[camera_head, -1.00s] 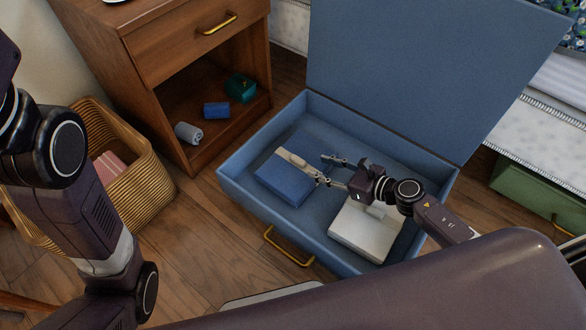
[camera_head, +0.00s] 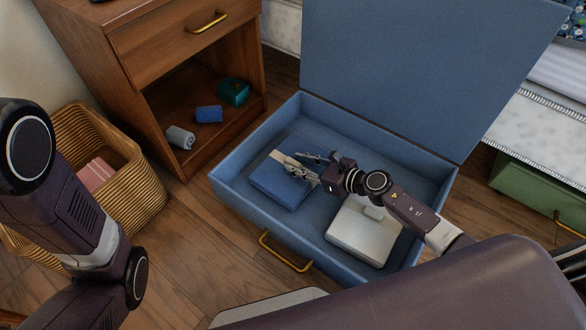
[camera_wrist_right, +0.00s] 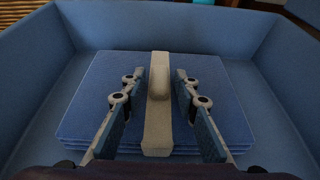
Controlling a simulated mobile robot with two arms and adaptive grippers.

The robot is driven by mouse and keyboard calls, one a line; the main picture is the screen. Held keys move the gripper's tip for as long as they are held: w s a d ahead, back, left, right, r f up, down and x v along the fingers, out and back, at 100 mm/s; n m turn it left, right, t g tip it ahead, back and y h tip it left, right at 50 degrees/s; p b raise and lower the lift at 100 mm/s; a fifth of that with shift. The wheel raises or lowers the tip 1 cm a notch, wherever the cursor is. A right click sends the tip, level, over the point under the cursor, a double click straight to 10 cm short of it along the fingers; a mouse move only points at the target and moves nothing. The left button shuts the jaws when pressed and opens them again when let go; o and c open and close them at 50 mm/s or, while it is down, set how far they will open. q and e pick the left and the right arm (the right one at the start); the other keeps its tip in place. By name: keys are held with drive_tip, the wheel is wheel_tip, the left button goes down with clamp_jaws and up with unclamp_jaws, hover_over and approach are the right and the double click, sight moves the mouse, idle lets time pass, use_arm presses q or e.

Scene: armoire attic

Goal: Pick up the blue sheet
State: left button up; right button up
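The blue sheet (camera_head: 275,187) lies folded and flat in the left part of the open blue suitcase-like box (camera_head: 228,190). A beige band with a raised grip runs across its middle. The sheet also shows in the right wrist view (camera_wrist_right: 215,85), with the band (camera_wrist_right: 158,120) upright in the picture. My right gripper (camera_head: 305,163) is over the sheet. In the right wrist view its fingers (camera_wrist_right: 159,90) are open, one on each side of the band, with a gap on both sides. My left gripper is out of view; only my left arm shows.
A white folded item (camera_head: 362,235) lies in the box, right of the sheet. The box's lid (camera_head: 420,70) stands open behind. A wooden nightstand (camera_head: 170,60) with small items and a wicker basket (camera_head: 140,190) stand at left. A green box (camera_head: 540,190) is at right.

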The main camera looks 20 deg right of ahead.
clamp_jaws()
drive_tip(key=shift+r, duration=0.25)
